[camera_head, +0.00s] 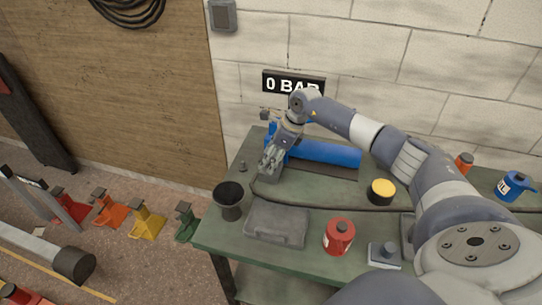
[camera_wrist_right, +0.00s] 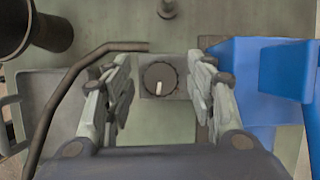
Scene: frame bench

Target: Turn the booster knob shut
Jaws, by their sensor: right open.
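The booster knob (camera_wrist_right: 159,79) is a round dark dial with a white pointer mark, set on a small grey plate, in the right wrist view. Its pointer stands nearly upright in that view. My right gripper (camera_wrist_right: 163,92) is open, with one finger on each side of the knob and clear gaps between. In the head view the right gripper (camera_head: 272,160) hangs over the left part of the green bench, beside the blue cylinder (camera_head: 328,152), and the knob is not clearly visible there. A sign (camera_head: 294,83) on the wall reads "0 BAR". My left gripper is not in view.
On the bench (camera_head: 215,238) are a dark cup (camera_head: 229,200), a grey case (camera_head: 277,222), a red can (camera_head: 339,236), a yellow-topped tin (camera_head: 381,191) and a blue jug (camera_head: 514,186). A dark hose (camera_wrist_right: 72,92) runs left of the knob.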

